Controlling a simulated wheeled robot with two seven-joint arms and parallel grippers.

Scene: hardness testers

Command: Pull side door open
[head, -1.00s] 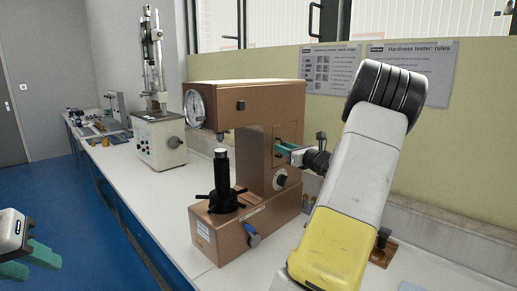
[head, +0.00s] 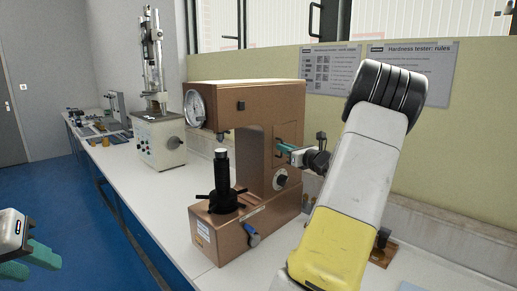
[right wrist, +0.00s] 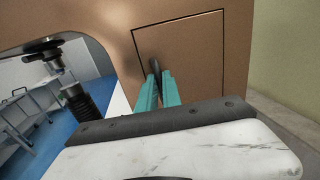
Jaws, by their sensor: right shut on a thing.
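The brown hardness tester (head: 255,92) stands on the white bench, with a dial at its left and a black handled spindle at its front. Its side door (head: 287,140) is a rectangular panel on the right side; in the right wrist view the door (right wrist: 200,55) is outlined by a dark seam and looks closed or nearly so. My right gripper (head: 283,147) is at the door, its green fingers shut on the small dark door handle (right wrist: 154,65). My left gripper (head: 38,258) is at the lower left, away from the tester, its green fingers spread with a gap.
A pale second tester (head: 158,135) stands further back on the bench (head: 165,210), with small items beyond it. A brown block (head: 383,250) lies right of my right arm. The wall with posters (head: 410,72) is close behind.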

